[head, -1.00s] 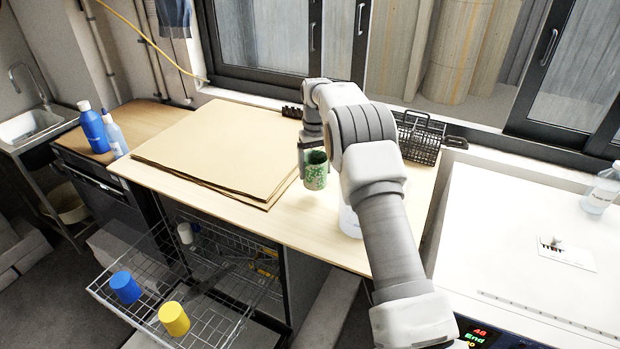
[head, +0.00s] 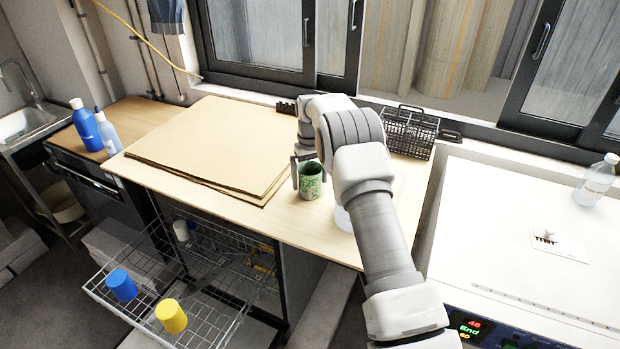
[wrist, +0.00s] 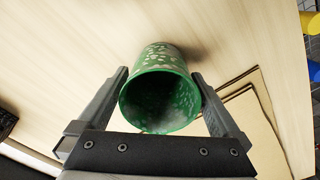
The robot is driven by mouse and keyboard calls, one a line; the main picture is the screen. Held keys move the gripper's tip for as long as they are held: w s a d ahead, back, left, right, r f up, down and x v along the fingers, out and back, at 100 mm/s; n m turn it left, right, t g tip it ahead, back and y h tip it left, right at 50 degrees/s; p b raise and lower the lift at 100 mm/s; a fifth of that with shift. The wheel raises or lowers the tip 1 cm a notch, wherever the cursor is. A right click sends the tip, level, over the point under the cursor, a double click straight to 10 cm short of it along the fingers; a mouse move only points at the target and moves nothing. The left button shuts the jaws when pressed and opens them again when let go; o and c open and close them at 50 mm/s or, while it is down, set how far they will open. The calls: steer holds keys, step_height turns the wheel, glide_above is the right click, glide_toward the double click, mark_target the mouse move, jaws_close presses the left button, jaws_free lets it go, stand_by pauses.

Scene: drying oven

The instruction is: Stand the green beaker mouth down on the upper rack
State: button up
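The green beaker (head: 311,182) has pale patterned sides and stands mouth up on the wooden counter, near its front edge. My gripper (head: 303,168) points down at it, one finger on each side. In the wrist view the beaker (wrist: 160,88) lies between the two fingers (wrist: 160,72), its open mouth toward the camera; narrow gaps show beside the fingertips, so the gripper looks open. The pulled-out wire rack (head: 103,292) is at the lower left, below the counter. It holds a blue cup (head: 122,285) and a yellow cup (head: 171,316), both with closed ends up.
Brown boards (head: 215,150) lie left of the beaker. A black basket (head: 410,132) stands at the back right. Blue bottles (head: 85,125) stand at the far left. A white machine (head: 520,240) with a clear bottle (head: 597,180) is at right. The rack has bare wire between and behind the cups.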

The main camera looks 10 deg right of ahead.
steer(key=s+r+t, duration=0.1)
steer(key=s+r, duration=0.2)
steer(key=r, duration=0.9)
steer(key=s+r, duration=0.4)
steer(key=r, duration=0.7)
steer(key=s+d+r+m+t, duration=0.1)
steer(key=s+r+t, duration=0.1)
steer(key=s+r, duration=0.8)
steer(key=s+f+t, duration=0.1)
steer(key=s+f, duration=0.2)
steer(key=s, duration=1)
steer(key=s+f+m+t, duration=0.1)
steer(key=s+f, duration=0.3)
steer(key=s, duration=0.9)
steer(key=shift+s+d+t, duration=0.2)
steer(key=shift+d+t, duration=0.1)
steer(key=shift+d, duration=0.15)
steer(key=shift+f, duration=0.15)
